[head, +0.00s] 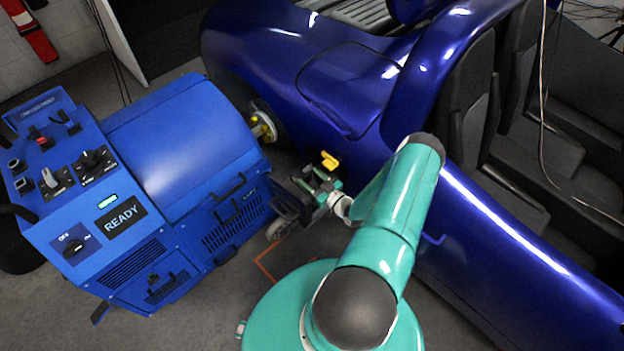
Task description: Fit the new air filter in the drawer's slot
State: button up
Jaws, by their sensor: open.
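My gripper (302,190) is at the end of my teal arm, beside the right side of the blue dynamometer (185,140). Its jaws are open, and I see nothing held between them. It is small and dark here, and a gap to the dynamometer's handles seems to show. Black handles (229,187) sit on that side above a slotted vent (222,236). I cannot tell which panel is the drawer, and no slot shows. I cannot make out the new air filter. A small yellow piece (329,160) shows just above my gripper; what it belongs to is unclear.
A shiny blue car (330,85) with black seats (470,100) fills the right side, close to my arm. The dynamometer's console has knobs and a READY sign (121,219). A castor wheel (277,229) stands below my gripper.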

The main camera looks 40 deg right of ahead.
jog(key=s, duration=1.2)
jog(key=shift+d, duration=0.2)
